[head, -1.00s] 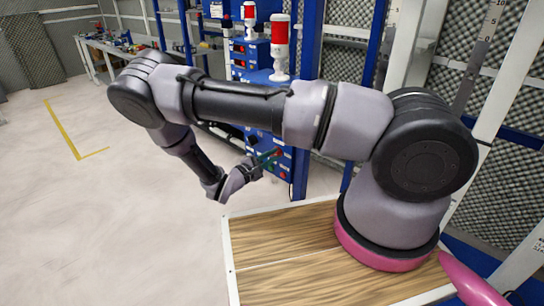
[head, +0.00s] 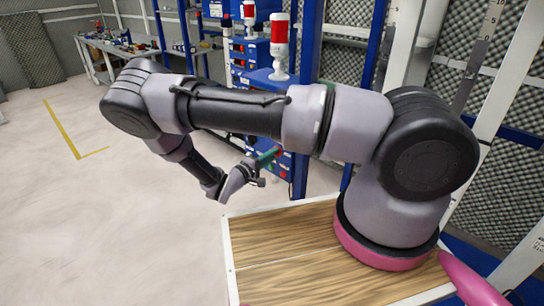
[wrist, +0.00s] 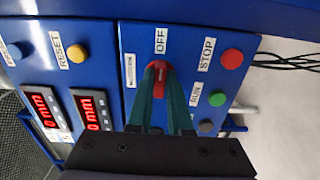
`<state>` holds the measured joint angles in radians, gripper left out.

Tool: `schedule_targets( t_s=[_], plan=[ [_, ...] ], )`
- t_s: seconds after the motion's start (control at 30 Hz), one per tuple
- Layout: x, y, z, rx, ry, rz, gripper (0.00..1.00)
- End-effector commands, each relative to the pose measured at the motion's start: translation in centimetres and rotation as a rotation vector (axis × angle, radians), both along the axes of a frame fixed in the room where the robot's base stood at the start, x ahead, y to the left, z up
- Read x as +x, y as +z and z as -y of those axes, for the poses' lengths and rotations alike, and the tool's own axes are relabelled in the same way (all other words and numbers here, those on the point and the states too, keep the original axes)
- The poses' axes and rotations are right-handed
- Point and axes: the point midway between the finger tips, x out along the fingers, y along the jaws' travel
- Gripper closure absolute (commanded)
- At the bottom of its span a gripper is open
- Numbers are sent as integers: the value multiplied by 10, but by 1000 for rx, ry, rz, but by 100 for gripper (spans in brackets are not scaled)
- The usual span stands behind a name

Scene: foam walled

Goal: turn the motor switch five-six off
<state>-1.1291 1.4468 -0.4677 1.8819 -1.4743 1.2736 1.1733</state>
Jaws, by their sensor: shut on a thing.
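A red switch knob (wrist: 161,72) is on a blue panel (wrist: 190,42) in the wrist view, just below a white OFF label (wrist: 161,40). A small side label (wrist: 130,70) is too small to read. My gripper (wrist: 160,80) has teal fingers with their tips on either side of the knob, shut on it. The fingers hide part of the knob, so its exact pointing direction is hard to tell. In the head view my gripper (head: 272,156) reaches the front of the blue cabinet (head: 284,172), seen small.
A red STOP button (wrist: 232,58) and a green RUN button (wrist: 217,98) sit close right of the knob. A yellow RESET button (wrist: 76,53) and red displays (wrist: 92,110) are to its left. Black cables (wrist: 285,62) hang at right. A red lamp (head: 280,40) stands above the cabinet.

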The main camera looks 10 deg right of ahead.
Motion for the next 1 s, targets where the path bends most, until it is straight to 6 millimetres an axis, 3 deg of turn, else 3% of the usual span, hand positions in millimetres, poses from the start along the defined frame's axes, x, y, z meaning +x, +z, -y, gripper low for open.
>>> schedule_targets(
  t_s=[0.33, 0.37, 0.4, 0.43, 0.77, 1.0],
  plan=[
    [-1, -1, -1, 4, 0, 0, 100],
    [-1, -1, -1, 4, 0, 0, 75],
    [-1, -1, -1, 3, 0, 1, 60],
    [-1, -1, -1, 3, 0, 1, 52],
    [-1, -1, -2, 2, 0, 1, 52],
    [-19, -1, -30, 4, 4, 1, 52]
  ],
)
